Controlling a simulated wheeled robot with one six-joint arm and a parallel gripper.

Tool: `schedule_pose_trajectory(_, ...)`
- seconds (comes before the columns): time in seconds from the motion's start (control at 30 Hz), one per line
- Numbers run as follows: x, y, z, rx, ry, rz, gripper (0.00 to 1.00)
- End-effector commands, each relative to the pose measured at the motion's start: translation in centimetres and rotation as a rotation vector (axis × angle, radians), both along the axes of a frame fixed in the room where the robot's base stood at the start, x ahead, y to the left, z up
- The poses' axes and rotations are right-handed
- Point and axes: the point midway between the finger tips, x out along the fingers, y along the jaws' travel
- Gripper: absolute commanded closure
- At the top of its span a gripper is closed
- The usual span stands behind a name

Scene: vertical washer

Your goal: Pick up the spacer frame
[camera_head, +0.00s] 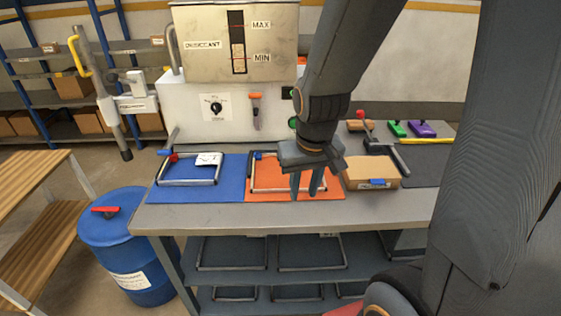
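One spacer frame (262,190) lies on an orange mat on the workbench. It is a thin grey rectangle with dark corners and a small blue piece at its back left. Another spacer frame (188,183) lies on a blue mat to the left, with a red piece and a white labelled piece at its back. My gripper (307,190) points down over the right part of the orange mat, in front of that frame's right side. Its two fingers are apart, with orange showing between them. The fingers hide part of the frame's right side, and I cannot tell whether they touch it.
A cardboard box (370,174) stands close right of my gripper. A desiccant machine (225,105) stands behind the mats. More frames (232,267) lie on the lower shelves. A blue barrel (130,250) stands left of the workbench (230,217). The bench's front strip is clear.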

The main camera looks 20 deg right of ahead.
Motion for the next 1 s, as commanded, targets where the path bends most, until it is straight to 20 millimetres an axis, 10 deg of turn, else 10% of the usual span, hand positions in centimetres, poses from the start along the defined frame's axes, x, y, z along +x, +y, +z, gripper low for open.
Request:
schedule_pose_trajectory(0.2, 9.0, -7.5, -2.3, -0.024, -0.175, -0.141, 0.72)
schedule_pose_trajectory(0.4, 13.6, -13.2, -3.7, -0.045, -0.293, -0.224, 0.72)
schedule_pose_trajectory(1.0, 16.3, -14.7, -7.1, -0.049, -0.321, -0.236, 0.72)
